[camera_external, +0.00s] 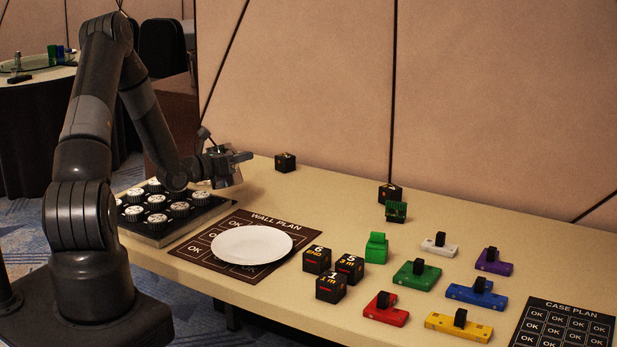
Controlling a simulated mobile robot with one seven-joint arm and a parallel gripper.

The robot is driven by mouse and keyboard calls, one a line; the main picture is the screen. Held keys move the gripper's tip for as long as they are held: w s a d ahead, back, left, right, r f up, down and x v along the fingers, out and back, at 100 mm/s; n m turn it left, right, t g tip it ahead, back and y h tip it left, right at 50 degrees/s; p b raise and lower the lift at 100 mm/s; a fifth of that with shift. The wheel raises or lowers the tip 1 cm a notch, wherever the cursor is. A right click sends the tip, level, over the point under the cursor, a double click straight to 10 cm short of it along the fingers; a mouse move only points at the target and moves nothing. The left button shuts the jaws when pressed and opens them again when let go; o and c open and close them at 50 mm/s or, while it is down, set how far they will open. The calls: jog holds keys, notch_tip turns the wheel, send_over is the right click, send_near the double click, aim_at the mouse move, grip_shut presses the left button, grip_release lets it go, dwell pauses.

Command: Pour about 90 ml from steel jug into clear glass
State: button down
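My gripper (242,163) is above the table's left part, behind the black tray and the white plate, and points to the right. A grey metallic shape is at the gripper; I cannot tell whether it is part of the gripper or a steel jug. The fingers are too small to show whether they are open or shut. I cannot make out a clear glass on the near table.
A white plate (252,245) lies on the wall plan mat (196,250). A tray of white-topped knobs (160,238) is at left. Black cubes (331,287) stand right of the plate. Coloured blocks (417,274) and a case plan mat (563,331) fill the right.

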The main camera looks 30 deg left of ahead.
jog(key=shift+s+d+f+m+b, duration=0.25)
jog(key=shift+d+f+m, duration=0.45)
jog(key=shift+m, duration=0.4)
jog(key=shift+s+d+f+m+b, duration=0.2)
jog(key=shift+d+f+m, duration=0.4)
jog(key=shift+m, duration=0.5)
jog(key=shift+d, duration=0.1)
